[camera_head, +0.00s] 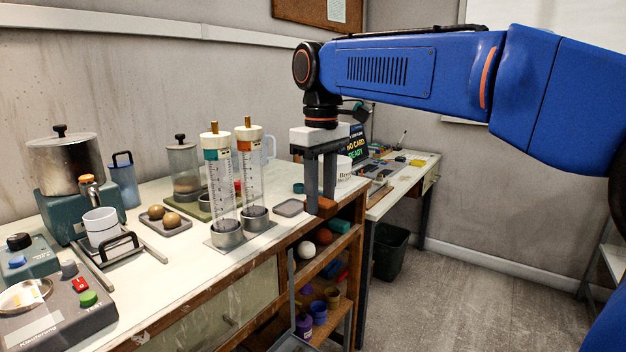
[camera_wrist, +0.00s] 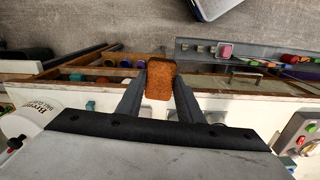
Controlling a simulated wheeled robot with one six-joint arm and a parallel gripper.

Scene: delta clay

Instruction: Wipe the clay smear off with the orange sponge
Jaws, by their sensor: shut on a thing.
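My gripper (camera_head: 320,188) points down at the right end of the white workbench (camera_head: 185,262). It is shut on the orange-brown sponge (camera_head: 321,206), which also shows between the fingers in the wrist view (camera_wrist: 160,80). The sponge appears over the bench's front edge; I cannot tell whether it touches anything. I cannot make out a clay smear for certain in either view.
Two clear cylinders (camera_head: 220,185) (camera_head: 250,172) stand left of my gripper, with a flat grey tray (camera_head: 289,208) nearer it. A white tub (camera_head: 343,168) stands behind the gripper. Shelves with balls and jars (camera_head: 318,310) lie below. The floor (camera_head: 470,300) is clear at right.

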